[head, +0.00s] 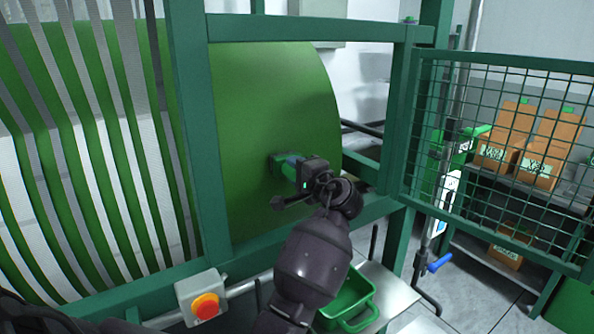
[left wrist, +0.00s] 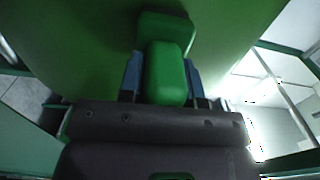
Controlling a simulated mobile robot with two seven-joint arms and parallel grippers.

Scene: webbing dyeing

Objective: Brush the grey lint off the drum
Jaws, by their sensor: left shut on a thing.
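My left gripper (head: 291,160) is shut on a green brush (head: 297,178). The brush head is at the drum face; I cannot tell whether it touches. In the left wrist view the brush's green handle (left wrist: 165,75) sits between two blue fingertips (left wrist: 163,68), with the drum (left wrist: 90,40) filling the background. I make out no grey lint on the visible drum face; the part behind the brush and gripper is hidden. My right gripper is not in view.
Frame bars (head: 205,130) border the drum. Grey and white webbing strips (head: 130,110) hang at left. A red stop button (head: 206,306) is at the lower front. A green bin (head: 352,302) sits below my arm. An open mesh gate (head: 500,140) and shelved boxes (head: 548,145) are at right.

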